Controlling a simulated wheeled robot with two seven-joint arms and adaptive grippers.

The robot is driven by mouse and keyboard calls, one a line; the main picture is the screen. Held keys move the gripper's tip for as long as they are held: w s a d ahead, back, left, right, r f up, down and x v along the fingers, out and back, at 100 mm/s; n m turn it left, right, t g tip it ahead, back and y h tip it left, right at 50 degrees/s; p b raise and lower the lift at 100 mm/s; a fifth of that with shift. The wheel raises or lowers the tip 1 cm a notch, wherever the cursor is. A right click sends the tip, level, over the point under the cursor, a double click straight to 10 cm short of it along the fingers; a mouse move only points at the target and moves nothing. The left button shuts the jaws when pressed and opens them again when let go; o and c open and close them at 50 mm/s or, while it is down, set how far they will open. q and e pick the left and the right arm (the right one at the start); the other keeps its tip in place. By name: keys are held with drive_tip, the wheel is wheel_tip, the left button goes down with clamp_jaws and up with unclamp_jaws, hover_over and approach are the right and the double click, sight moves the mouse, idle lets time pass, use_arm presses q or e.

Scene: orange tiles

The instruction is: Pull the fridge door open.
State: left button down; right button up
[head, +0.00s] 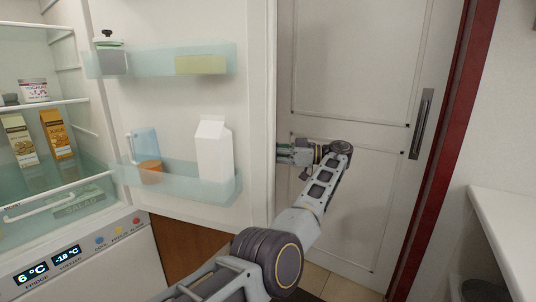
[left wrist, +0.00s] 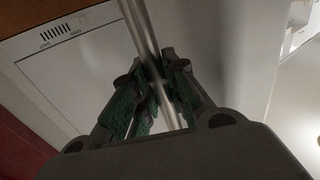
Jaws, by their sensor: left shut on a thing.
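The fridge door (head: 256,110) stands wide open in the head view, its inner side with shelves facing me. The fridge interior (head: 60,60) shows at the left. My left gripper (head: 284,154) is at the door's free edge, reaching around to its outer side. The left wrist view shows the left gripper (left wrist: 158,88) shut on a slim metal bar handle (left wrist: 137,25), with the green finger pads on either side of it. The handle is hidden behind the door in the head view. My right gripper is not in view.
The door shelves hold a white carton (head: 213,150), a blue jug (head: 145,143) and other items. Behind my arm is a white panelled door (head: 350,80) with a red frame (head: 450,130). A white counter (head: 505,225) stands at the right.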

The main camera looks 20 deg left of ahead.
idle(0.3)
use_arm(q)
drive_tip(key=c, duration=1.4)
unclamp_jaws()
drive_tip(key=shift+r, duration=4.95)
